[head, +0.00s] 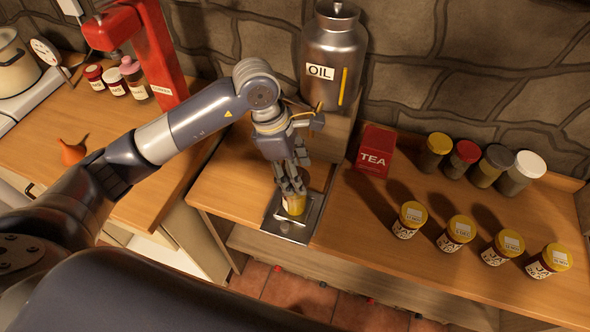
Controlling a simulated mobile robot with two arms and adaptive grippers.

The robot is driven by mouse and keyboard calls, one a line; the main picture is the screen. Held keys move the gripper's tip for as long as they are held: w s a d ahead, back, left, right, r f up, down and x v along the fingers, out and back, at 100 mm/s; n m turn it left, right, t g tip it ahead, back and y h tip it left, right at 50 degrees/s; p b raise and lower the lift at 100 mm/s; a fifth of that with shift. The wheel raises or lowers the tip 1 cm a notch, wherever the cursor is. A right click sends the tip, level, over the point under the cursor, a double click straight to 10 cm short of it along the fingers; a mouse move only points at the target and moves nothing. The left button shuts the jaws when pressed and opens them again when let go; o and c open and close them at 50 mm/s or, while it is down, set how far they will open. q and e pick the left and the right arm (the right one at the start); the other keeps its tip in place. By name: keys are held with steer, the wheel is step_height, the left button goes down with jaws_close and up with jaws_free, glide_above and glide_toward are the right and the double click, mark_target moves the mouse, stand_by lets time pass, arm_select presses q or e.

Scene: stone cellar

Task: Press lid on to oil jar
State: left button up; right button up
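The oil jar (294,206) is small, with a yellow-gold body, and stands upright on a metal tray (284,229) at the worktop's front edge, below the steel OIL canister (333,62). My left gripper (293,186) points down over the jar, its fingertips at or touching the jar's top. The fingers are close together and hide the jar's top, so I cannot make out the lid or tell whether they grip it or rest on it. My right gripper is not in view.
A red TEA box (374,151) stands to the right. At left are a red machine (158,50), small jars (115,82) and an orange funnel (72,151).

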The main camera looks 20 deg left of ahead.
arm_select(q)
steer(key=shift+b, duration=0.35)
stand_by(0.5)
stand_by(0.3)
steer(key=o, duration=0.9)
steer(key=o, duration=0.5)
steer(key=shift+r, duration=0.1)
steer(key=shift+r+p, duration=1.7)
steer(key=shift+r, duration=1.7)
